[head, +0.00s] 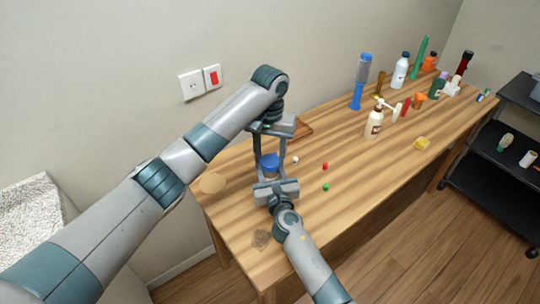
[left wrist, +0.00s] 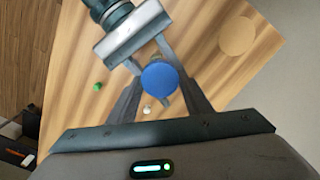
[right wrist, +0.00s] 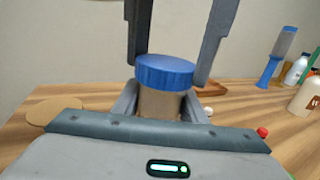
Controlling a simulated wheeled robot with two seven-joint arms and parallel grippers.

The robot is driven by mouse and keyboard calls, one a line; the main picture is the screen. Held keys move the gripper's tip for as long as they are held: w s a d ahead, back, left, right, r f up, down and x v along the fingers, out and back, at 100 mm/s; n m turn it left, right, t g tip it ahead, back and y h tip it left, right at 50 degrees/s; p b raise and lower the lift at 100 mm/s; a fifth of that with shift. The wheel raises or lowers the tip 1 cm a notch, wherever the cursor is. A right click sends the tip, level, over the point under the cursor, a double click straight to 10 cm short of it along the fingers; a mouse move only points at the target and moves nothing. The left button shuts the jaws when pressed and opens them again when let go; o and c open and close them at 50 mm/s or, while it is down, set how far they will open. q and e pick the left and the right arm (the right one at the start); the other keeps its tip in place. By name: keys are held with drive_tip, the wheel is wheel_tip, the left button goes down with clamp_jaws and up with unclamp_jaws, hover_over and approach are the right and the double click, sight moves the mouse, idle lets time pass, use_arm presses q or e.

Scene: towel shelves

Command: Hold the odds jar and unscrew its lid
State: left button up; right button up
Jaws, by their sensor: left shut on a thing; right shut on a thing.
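The odds jar (right wrist: 160,104) stands upright near the left end of the table, a brownish body under a ribbed blue lid (right wrist: 165,72). The lid also shows in the head view (head: 269,160) and from above in the left wrist view (left wrist: 160,78). My left gripper (head: 270,163) comes down from above, its fingers on either side of the lid, shut on it. My right gripper (head: 270,178) reaches in low from the front and is shut on the jar's body. The lid sits level on the jar; the jar's contents are hidden.
Small white (head: 295,160), red (head: 325,166) and green (head: 326,187) pieces lie right of the jar. A round tan disc (head: 212,184) lies left, a brown tray (head: 303,128) behind. Bottles, including a pump bottle (head: 374,124), stand further right. The wall is close behind.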

use_arm(q)
drive_tip(key=o, duration=1.3)
drive_tip(key=shift+c, duration=0.2)
drive_tip(key=m, duration=0.4)
drive_tip(key=shift+m, duration=0.9)
drive_tip(key=m, duration=0.3)
drive_tip(key=shift+m, duration=1.5)
